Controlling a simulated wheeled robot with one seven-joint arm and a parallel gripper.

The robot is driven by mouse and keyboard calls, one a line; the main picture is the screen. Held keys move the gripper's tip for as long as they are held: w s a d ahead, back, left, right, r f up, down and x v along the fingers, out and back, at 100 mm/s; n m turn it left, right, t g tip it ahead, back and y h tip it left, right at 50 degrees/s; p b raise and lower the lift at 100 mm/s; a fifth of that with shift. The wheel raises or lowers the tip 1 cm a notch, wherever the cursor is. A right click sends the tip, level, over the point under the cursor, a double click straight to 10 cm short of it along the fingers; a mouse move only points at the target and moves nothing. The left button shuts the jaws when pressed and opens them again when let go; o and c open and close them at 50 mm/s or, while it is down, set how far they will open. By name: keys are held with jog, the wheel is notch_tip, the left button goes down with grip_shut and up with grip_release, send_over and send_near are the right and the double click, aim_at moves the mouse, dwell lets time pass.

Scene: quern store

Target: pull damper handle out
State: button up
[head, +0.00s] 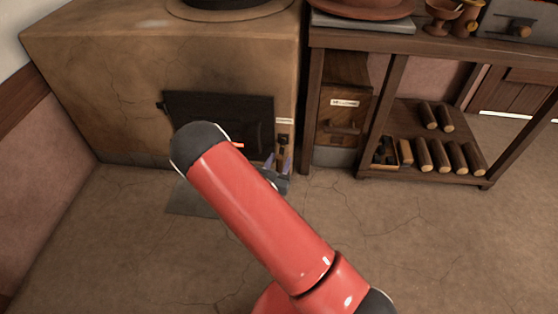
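The damper handle (283,140) looks like a small dark knob on the front of the clay stove, right of the dark stove door, below a small pale label (284,121). My gripper (279,162) is low in front of the stove's right front edge, just below the handle in the picture. Its two pale purplish fingers show apart with a gap between them, so it looks open. I cannot tell whether the fingers reach the handle. My red arm hides part of the gripper and the lower left of the door.
The clay stove (100,70) has a dark door (220,110) and a grey floor plate (190,200) before it. To the right, a wooden drawer unit (345,105) with a label stands under a bench (440,42). Several logs (440,155) lie on its low shelf. Floor at right front is clear.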

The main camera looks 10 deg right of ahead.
jog(key=v, duration=0.7)
jog(key=shift+s+a+p, duration=0.2)
jog(key=shift+s+p, duration=0.1)
jog(key=shift+r, duration=0.1)
dwell(0.3)
